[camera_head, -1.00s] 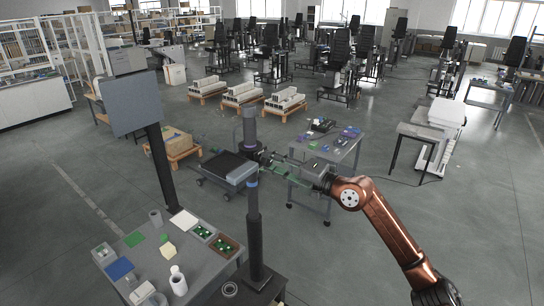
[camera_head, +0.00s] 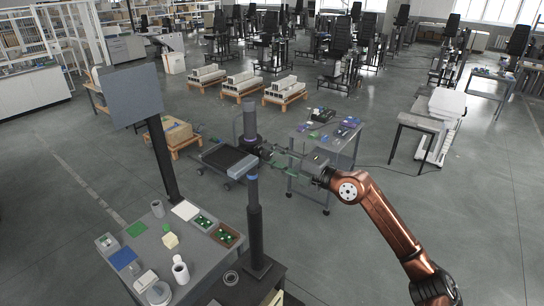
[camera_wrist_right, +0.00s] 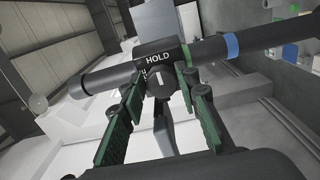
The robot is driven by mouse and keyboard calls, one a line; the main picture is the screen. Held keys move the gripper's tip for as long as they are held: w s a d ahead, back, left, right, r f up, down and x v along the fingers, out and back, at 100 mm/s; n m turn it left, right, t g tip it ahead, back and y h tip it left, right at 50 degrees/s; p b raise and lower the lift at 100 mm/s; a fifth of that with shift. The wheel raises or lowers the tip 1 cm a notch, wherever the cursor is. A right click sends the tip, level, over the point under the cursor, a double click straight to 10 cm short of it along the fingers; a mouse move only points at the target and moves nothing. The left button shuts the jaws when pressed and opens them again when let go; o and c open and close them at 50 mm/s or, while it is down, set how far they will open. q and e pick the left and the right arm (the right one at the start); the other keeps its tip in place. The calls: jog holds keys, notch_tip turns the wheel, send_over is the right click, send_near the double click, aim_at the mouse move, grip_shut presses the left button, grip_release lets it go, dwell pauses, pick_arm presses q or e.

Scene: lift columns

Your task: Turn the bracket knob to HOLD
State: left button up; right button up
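In the right wrist view a dark column (camera_wrist_right: 110,82) with a green and a blue band runs across the picture. A dark bracket on it (camera_wrist_right: 172,47) carries the label HOLD. A second label at its left is mostly hidden. Below HOLD is the round dark knob (camera_wrist_right: 163,86) with a white mark that lies close under the word. My right gripper (camera_wrist_right: 162,79) has its green-padded fingers on both sides of the knob, spread apart. I cannot tell whether they touch it. In the head view the right gripper (camera_head: 274,158) reaches the column from the right. My left gripper is out of view.
A grey table (camera_head: 200,262) with small parts and bottles stands at the front left, beside a panel on a post (camera_head: 131,95). A work table (camera_head: 340,150) with parts stands behind my right arm. Open floor lies to the right.

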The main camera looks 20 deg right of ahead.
jog(key=o, duration=0.3)
jog(key=shift+o, duration=0.2)
jog(key=shift+d, duration=0.1)
jog(key=v, duration=1.2)
